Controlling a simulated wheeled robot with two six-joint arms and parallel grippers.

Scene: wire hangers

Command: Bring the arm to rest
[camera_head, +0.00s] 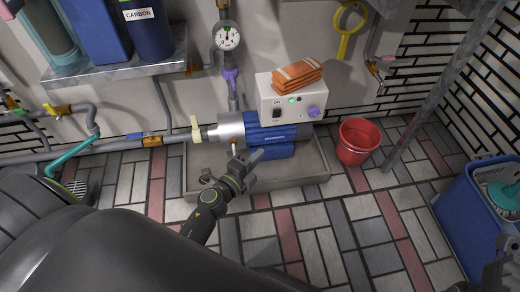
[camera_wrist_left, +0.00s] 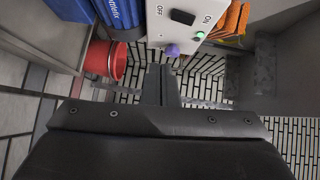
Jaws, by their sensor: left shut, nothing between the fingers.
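My left gripper (camera_head: 256,157) is in front of the blue pump (camera_head: 270,132), over the front part of its grey tray (camera_head: 300,183). The fingers are together with nothing between them; the closed fingers also show in the left wrist view (camera_wrist_left: 162,84). I cannot tell from the head view whether the fingertips touch the pump. In the left wrist view the switch box (camera_wrist_left: 180,22) lies beyond the fingertips. A dark part at the lower right corner of the head view looks like my right gripper (camera_head: 497,268), cut off by the edge.
A red bucket (camera_head: 355,142) is right of the tray. A blue bin (camera_head: 480,215) stands at far right. A pressure gauge (camera_head: 227,36) is above. Tiled floor (camera_head: 335,235) in front is clear.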

